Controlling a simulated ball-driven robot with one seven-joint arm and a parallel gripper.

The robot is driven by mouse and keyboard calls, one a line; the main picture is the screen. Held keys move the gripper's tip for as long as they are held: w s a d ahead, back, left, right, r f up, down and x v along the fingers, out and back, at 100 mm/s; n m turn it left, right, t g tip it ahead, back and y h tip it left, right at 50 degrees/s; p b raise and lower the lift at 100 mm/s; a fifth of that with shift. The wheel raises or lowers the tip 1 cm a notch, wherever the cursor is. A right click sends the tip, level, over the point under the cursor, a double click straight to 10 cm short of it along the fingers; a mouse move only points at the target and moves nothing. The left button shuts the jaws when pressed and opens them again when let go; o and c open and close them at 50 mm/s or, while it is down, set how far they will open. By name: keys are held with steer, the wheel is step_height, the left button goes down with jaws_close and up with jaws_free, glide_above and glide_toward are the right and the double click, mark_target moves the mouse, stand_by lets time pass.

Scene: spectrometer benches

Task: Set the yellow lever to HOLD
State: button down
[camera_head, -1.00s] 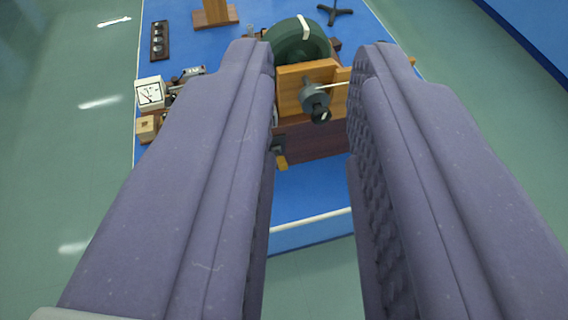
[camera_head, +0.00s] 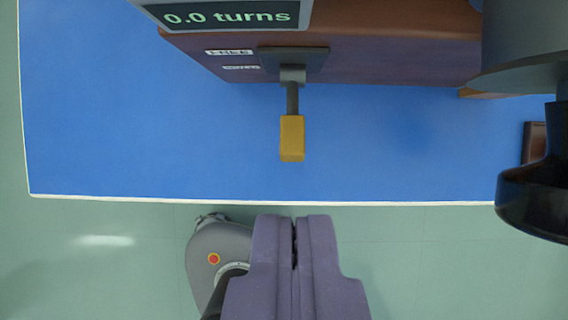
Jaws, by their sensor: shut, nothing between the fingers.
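The yellow lever (camera_head: 292,138) sticks out from a dark plate on the front of a brown wooden box (camera_head: 380,50). Its grey shaft points toward the bottom of the picture, and its yellow end hangs over the blue bench top. Two small labels (camera_head: 230,52) sit left of the plate; the upper reads FREE, the lower is too small to read surely. My gripper (camera_head: 295,222) is shut and empty. Its tips are below the lever in the picture, near the bench's front edge, apart from the lever.
A display (camera_head: 230,14) on the box reads 0.0 turns. A dark knob or crank handle (camera_head: 535,195) juts out at the right. The blue bench top (camera_head: 120,130) is bare left of the lever. Green floor (camera_head: 430,250) lies beyond its pale edge.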

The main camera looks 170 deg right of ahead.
steer(key=shift+f, duration=0.1)
steer(key=b, duration=0.3)
glide_above(291, 141)
step_height(291, 141, down, 10)
steer(key=shift+w+r, duration=0.1)
steer(key=shift+s+d+f+b, duration=0.1)
steer(key=shift+s+f+b, duration=0.15)
steer(key=shift+f, duration=0.25)
steer(key=shift+s+d+f+b, duration=0.1)
steer(key=shift+s+f+b, duration=0.15)
steer(key=shift+f, duration=0.25)
steer(key=shift+s+f, duration=0.25)
steer(key=shift+f, duration=0.25)
steer(key=shift+b, duration=0.3)
